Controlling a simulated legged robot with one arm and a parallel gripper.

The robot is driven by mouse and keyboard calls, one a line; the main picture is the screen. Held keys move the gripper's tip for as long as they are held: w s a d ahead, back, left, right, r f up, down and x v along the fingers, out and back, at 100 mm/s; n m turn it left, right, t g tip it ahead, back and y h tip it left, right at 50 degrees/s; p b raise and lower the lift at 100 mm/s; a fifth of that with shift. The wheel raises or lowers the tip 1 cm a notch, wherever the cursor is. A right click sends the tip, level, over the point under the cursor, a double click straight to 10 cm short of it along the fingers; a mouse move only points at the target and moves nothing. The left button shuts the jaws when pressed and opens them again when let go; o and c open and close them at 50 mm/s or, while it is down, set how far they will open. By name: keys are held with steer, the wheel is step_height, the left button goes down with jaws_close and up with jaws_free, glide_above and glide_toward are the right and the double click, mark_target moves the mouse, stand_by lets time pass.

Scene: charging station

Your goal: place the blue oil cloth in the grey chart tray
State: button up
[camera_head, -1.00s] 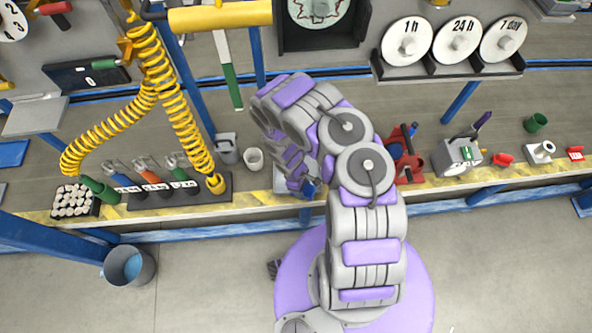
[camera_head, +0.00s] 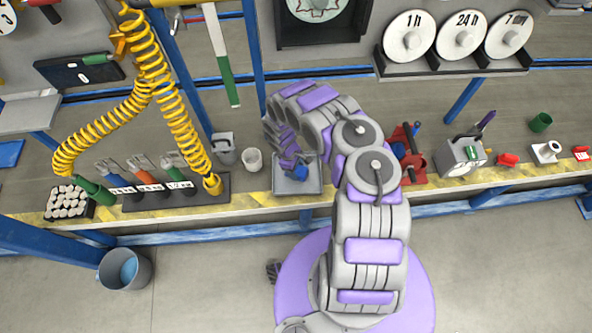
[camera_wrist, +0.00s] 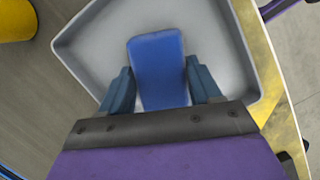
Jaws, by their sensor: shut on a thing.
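The blue oil cloth (camera_wrist: 158,68) is between the two fingers of my gripper (camera_wrist: 160,88) in the wrist view. My gripper is shut on it. The grey chart tray (camera_wrist: 88,48) lies below, and the cloth appears over its inside. I cannot tell whether the cloth touches the tray floor. In the head view the tray (camera_head: 313,187) sits on the bench near its yellow front edge, with my gripper (camera_head: 297,172) over it. My wrist hides part of the cloth and tray there.
A white cup (camera_head: 252,160) and a grey container (camera_head: 223,149) stand left of the tray. A red holder (camera_head: 413,170) stands to its right. A yellow coiled hose (camera_head: 180,110) hangs at left. A grey bin (camera_head: 125,270) stands on the floor.

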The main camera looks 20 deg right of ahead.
steer(key=shift+f, duration=0.3)
steer(key=o, duration=1.1)
steer(key=shift+r, duration=0.15)
steer(key=p+v, duration=0.4)
steer(key=v, duration=0.8)
steer(key=shift+s, duration=0.1)
